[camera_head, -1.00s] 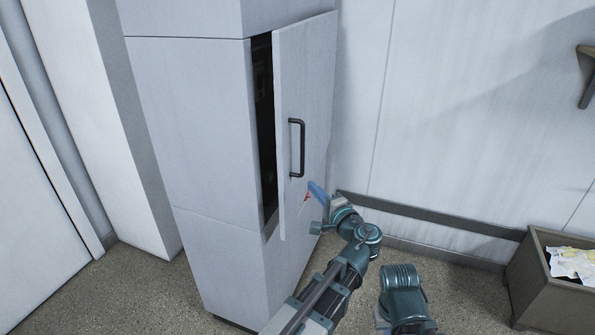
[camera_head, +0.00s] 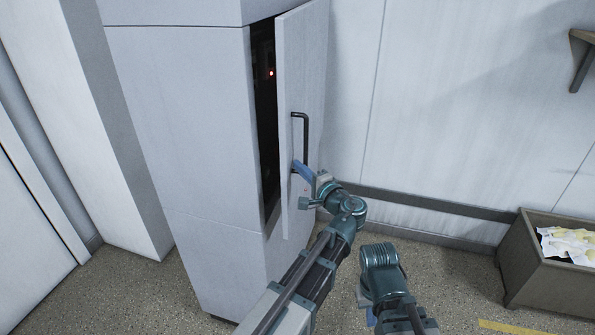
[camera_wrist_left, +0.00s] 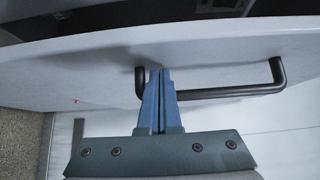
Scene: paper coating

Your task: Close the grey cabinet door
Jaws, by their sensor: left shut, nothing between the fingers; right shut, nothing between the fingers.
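The grey cabinet door (camera_head: 302,80) stands partly open in the head view, with a dark gap beside the cabinet (camera_head: 185,130). The dark bar handle (camera_head: 306,135) is on the door's outer face and also shows in the left wrist view (camera_wrist_left: 235,91). My left gripper (camera_head: 302,168) is shut and empty, its blue fingertips (camera_wrist_left: 160,74) close to the door face at the handle's lower end. I cannot tell whether they touch. My right gripper (camera_head: 370,317) is shut and points down, low in the picture and away from the door, partly hidden by its arm.
A brown bin (camera_head: 555,275) with crumpled paper stands at the right by the wall. A shelf bracket (camera_head: 583,60) is at the upper right. A dark rail (camera_head: 440,205) runs along the wall. Speckled floor is free between the cabinet and bin.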

